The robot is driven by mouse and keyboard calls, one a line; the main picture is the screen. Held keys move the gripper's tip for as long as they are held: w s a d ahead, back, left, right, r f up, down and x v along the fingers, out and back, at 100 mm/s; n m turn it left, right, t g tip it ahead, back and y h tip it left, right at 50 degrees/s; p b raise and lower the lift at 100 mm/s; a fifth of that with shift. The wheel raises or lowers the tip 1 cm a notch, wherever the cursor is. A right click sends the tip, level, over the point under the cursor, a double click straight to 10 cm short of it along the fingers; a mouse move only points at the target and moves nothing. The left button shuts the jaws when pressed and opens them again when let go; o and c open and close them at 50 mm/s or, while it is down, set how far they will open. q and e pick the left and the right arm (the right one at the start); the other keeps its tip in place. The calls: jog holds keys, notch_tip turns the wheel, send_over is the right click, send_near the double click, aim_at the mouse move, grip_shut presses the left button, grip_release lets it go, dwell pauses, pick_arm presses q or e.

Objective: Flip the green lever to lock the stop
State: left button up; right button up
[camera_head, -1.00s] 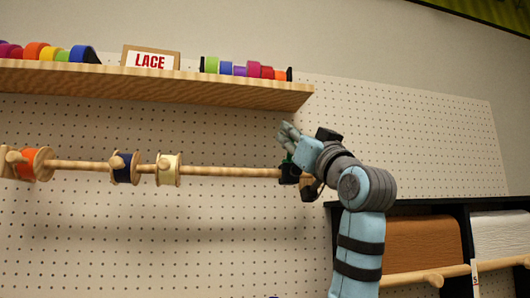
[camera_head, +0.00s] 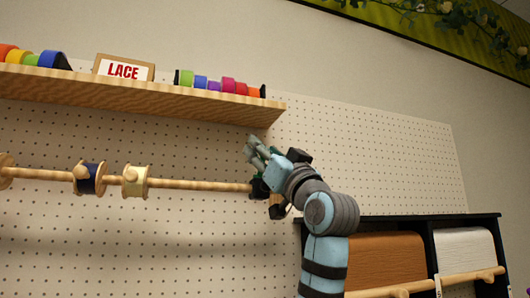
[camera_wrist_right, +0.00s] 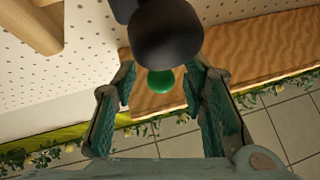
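The green lever shows as a round green knob (camera_wrist_right: 160,81) in the right wrist view, just under a dark rounded part (camera_wrist_right: 166,35). The dark stop (camera_head: 258,189) sits at the right end of the wooden rod (camera_head: 200,184) in the head view, partly hidden by my right arm. My right gripper (camera_head: 257,148) is at that rod end, with its fingers pointing up and left above the stop. In the right wrist view its two fingers (camera_wrist_right: 160,88) stand apart on either side of the green knob, with gaps visible. My left gripper is not in view.
The rod carries a navy spool (camera_head: 91,178) and a cream spool (camera_head: 135,182) to the left. A black rack (camera_head: 425,222) with brown and white rolls stands right.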

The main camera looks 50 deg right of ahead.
jog(key=v, duration=1.2)
